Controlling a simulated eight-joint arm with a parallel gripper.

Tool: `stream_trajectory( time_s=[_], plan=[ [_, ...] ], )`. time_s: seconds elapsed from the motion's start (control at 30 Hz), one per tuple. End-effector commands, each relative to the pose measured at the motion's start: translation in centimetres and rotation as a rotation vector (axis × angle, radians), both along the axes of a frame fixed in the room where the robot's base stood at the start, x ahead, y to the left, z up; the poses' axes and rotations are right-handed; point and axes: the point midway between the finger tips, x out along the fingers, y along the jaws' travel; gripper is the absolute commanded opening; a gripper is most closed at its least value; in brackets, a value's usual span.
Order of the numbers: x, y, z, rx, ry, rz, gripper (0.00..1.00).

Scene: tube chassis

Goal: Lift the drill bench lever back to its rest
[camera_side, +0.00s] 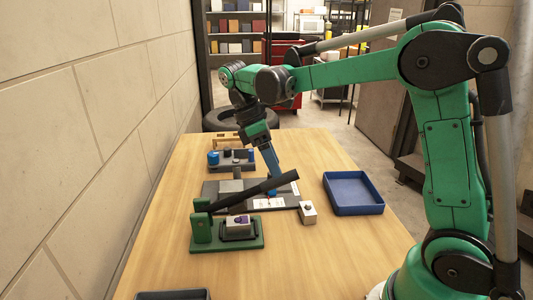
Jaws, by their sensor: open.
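The drill bench lever is a long black bar (240,194) hinged at a green post (201,226) on a green base (225,245). It slopes up to the right, its free end clear of the base. A light block with a purple mark (238,221) sits in a dark holder on the base, below the bar. My gripper (274,184), at the end of a blue wrist part, points down beside the bar's right half, on its far side. Its fingers are open, but the bar partly hides their tips. I cannot tell whether they touch the bar.
A grey plate (212,189) with white labels lies behind the lever. A small white block (308,212) and an empty blue tray (354,194) are to the right. A fixture with a blue knob (213,158) stands farther back. The front right of the table is clear.

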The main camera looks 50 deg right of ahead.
Motion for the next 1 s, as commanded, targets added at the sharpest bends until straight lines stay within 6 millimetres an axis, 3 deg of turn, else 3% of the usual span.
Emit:
stream_trajectory(
  time_s=[0.23,0.63,0.77,1.0],
  plan=[
    [1.1,0.4,2.3,0.001,0.0,0.002,0.6],
    [1.0,0.2,2.6,0.016,-0.007,-0.004,0.6],
    [-0.5,-1.4,2.2,0.154,-0.091,-0.038,0.6],
    [-3.7,-3.6,1.8,0.452,-0.452,-0.122,0.6]
  ],
)
